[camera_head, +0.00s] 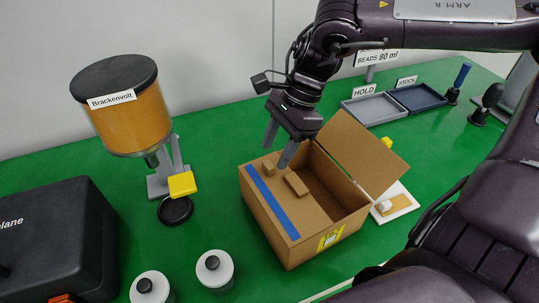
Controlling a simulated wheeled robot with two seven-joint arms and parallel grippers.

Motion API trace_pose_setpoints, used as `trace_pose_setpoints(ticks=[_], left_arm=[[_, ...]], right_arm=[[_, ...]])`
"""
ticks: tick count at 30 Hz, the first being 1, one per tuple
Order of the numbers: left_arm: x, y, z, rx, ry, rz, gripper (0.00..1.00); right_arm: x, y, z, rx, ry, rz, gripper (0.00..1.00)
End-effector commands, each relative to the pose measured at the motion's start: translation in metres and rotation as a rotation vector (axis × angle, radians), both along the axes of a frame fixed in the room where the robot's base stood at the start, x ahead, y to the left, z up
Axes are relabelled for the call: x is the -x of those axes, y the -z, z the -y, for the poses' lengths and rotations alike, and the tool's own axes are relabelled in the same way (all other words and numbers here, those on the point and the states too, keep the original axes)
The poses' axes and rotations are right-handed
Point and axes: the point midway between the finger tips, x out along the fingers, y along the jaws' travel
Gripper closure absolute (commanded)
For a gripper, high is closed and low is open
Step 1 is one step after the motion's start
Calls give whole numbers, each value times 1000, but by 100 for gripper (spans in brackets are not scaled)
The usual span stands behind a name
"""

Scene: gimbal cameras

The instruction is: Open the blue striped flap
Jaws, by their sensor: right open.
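A cardboard box (285,248) stands on the green table in the middle of the head view. The flap with the blue stripe (291,219) lies closed over the left part of the box top. A small cardboard tab (297,185) is on top of it. Another flap (368,153) stands raised at the right and back, leaving part of the dark inside visible. My right gripper (278,154) hangs open at the back left corner of the box, its fingers pointing down close to the striped flap. Whether a finger touches the box is unclear. My left gripper is out of view.
A dispenser (137,118) with orange contents stands at the left, a black case (62,235) in front of it. Two lidded jars (214,271) are at the front. Trays marked HOLD (370,110) and STOCK (417,97) are at the back right.

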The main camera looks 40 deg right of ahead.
Motion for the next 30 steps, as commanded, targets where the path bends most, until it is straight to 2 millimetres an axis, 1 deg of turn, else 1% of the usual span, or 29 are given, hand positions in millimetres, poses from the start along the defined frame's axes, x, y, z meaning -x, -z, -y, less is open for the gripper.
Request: trace_pose_setpoints(ticks=[1,3,7,11,17,18,27,29,30], left_arm=[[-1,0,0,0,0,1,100],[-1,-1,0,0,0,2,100],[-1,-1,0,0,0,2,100],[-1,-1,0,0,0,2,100],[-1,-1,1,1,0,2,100],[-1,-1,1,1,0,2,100],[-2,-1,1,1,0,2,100],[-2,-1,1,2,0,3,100],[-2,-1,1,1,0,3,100]], right_arm=[[1,9,-3,-1,-1,-7,51],[1,17,-7,-1,-1,-5,51],[-1,27,-11,-1,0,-3,51],[-1,32,-13,0,1,0,51],[-1,32,-13,-1,1,0,51],[-1,32,-13,-1,1,0,52],[-1,32,-13,-1,1,0,92],[-1,32,-13,-1,1,0,99],[-1,32,-13,-1,1,0,100]])
